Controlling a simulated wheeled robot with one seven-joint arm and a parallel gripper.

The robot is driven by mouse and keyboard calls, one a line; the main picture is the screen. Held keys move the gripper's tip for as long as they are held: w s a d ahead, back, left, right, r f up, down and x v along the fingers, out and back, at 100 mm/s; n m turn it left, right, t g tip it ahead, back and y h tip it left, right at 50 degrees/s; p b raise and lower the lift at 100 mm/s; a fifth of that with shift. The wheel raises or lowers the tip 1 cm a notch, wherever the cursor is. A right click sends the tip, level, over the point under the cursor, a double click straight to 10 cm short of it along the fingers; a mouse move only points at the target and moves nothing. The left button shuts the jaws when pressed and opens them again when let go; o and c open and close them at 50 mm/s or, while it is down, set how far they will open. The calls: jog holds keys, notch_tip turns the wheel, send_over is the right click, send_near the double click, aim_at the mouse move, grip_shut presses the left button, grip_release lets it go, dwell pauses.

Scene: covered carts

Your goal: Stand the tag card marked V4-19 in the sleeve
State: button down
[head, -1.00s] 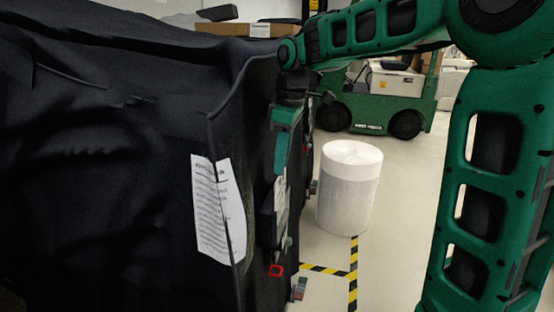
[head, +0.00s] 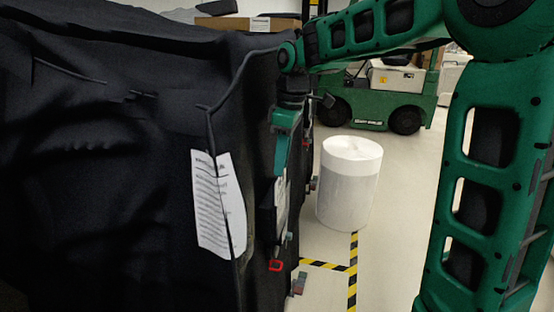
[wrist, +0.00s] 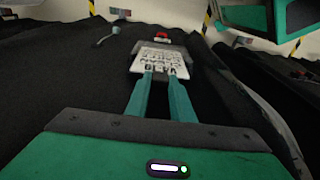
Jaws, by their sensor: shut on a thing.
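In the wrist view, my gripper (wrist: 160,76) has its two teal fingers close together on the lower edge of a pale card (wrist: 159,60) with dark printing. The printing is too small and blurred to read. A dark grey plate shows around the card, with a red part (wrist: 162,34) beyond it; I cannot tell whether the plate is the sleeve or whether the card is inside it. In the head view, my gripper hangs beside the covered cart's right side. A pale panel (head: 281,205) and a red ring (head: 275,266) show below it, and the fingertips are not clear.
A black cloth (head: 90,170) covers the cart, with a printed white sheet (head: 206,208) on it. A white drum (head: 348,195) stands to the right on the floor, near yellow-black tape (head: 352,285).

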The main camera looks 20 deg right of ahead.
jog(key=shift+f, duration=0.2)
jog(key=c, duration=1.5)
grip_release()
jog(key=shift+o, duration=0.2)
notch_tip(320, 180, up, 11)
jog(key=d, duration=0.1)
jog(key=shift+s+f, duration=0.15)
jog(key=shift+s, duration=0.15)
